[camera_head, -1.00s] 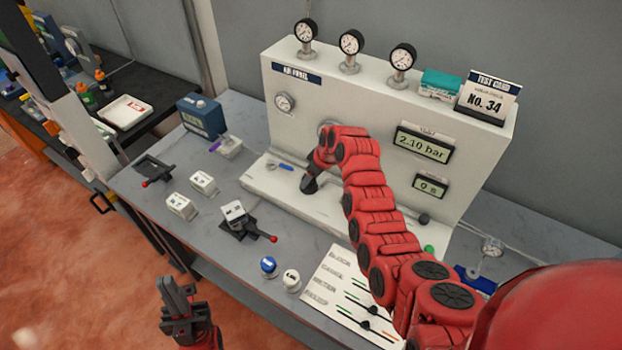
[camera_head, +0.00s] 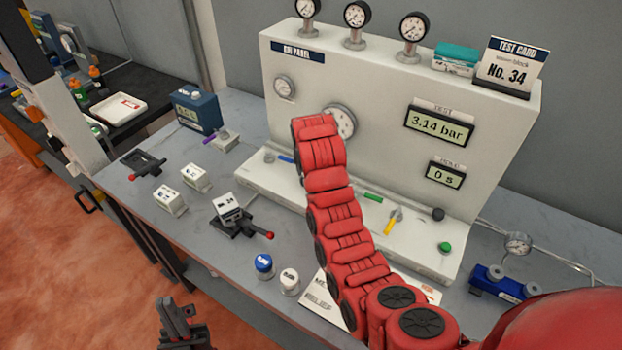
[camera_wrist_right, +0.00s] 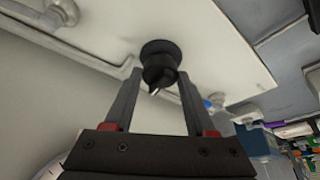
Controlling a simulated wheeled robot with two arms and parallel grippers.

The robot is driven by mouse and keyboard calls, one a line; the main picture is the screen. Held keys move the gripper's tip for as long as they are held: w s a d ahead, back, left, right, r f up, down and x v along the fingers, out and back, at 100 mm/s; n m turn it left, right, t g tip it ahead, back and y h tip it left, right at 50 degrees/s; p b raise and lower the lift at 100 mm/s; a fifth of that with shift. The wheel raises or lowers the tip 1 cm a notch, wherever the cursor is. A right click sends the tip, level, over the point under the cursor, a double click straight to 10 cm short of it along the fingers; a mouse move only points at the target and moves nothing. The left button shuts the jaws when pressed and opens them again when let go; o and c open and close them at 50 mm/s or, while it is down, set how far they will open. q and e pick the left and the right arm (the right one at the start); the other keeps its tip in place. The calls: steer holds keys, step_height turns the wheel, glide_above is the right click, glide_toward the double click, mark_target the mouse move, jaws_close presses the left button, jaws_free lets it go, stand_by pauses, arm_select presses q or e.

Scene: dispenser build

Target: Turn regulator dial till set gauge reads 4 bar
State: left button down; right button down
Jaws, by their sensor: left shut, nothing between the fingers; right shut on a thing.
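A digital display (camera_head: 440,125) on the white panel reads 3.14 bar. A round dial gauge (camera_head: 341,121) on the panel face is partly covered by my right arm. In the right wrist view my right gripper (camera_wrist_right: 158,76) is shut on a black round knob (camera_wrist_right: 159,52), taken as the regulator dial, with a finger on each side. In the head view that gripper and knob are hidden behind my red arm. My left gripper (camera_head: 177,316) is shut and empty at the bottom left, in front of the bench and away from the panel.
Three small gauges (camera_head: 357,16) stand on the panel top beside a test card (camera_head: 511,66). A second display (camera_head: 446,174) reads 0 s. The ledge holds a yellow lever (camera_head: 393,221) and a green button (camera_head: 445,247). White blocks (camera_head: 195,177) and two capped jars stand on the grey bench.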

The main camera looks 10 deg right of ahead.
steer(key=shift+a+f+m+h+b, duration=0.1)
steer(key=shift+m+h+b, duration=0.3)
steer(key=shift+m+b, duration=0.6)
steer(key=shift+c, duration=1.1)
jaws_free()
steer(key=p+v, duration=1.1)
steer(key=v, duration=0.6)
steer(key=shift+r+p, duration=0.3)
